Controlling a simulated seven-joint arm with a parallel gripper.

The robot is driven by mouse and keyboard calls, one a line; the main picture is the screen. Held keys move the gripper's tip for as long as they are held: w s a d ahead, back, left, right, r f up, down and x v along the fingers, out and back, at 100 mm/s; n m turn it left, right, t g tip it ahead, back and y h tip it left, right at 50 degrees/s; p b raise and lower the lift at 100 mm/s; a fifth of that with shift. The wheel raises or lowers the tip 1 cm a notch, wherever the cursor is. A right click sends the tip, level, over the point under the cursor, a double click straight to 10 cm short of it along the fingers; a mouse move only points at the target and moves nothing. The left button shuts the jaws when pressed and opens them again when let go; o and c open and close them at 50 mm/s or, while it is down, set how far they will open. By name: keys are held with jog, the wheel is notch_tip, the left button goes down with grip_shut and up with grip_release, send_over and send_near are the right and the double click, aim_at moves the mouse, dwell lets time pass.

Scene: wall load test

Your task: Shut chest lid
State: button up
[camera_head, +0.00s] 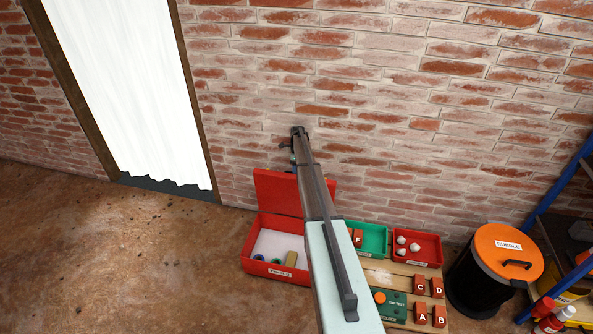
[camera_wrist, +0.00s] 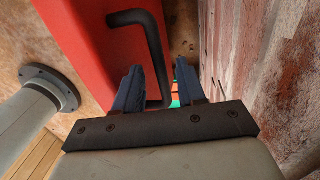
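The red chest (camera_head: 248,262) stands on the floor by the brick wall. Its lid (camera_head: 274,190) is raised, standing up at the back. Inside lie a tan block (camera_head: 291,258) and small dark round pieces. In the wrist view the red lid (camera_wrist: 84,45) fills the upper left and carries a black bar handle (camera_wrist: 150,45). My gripper (camera_wrist: 160,82) is open, its two dark fingers apart beside the lid. The handle's lower end shows near the left finger; I cannot tell whether they touch. In the head view my arm hides part of the lid and most of the gripper.
A green bin (camera_head: 373,238) and a red bin (camera_head: 416,250) stand right of the chest, behind lettered blocks on a wooden board (camera_head: 385,272). A black bucket with an orange lid (camera_head: 505,252) and a blue rack (camera_head: 560,190) are farther right. Floor at left is clear.

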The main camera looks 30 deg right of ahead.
jog(key=shift+c, duration=0.2)
grip_shut()
dwell(0.5)
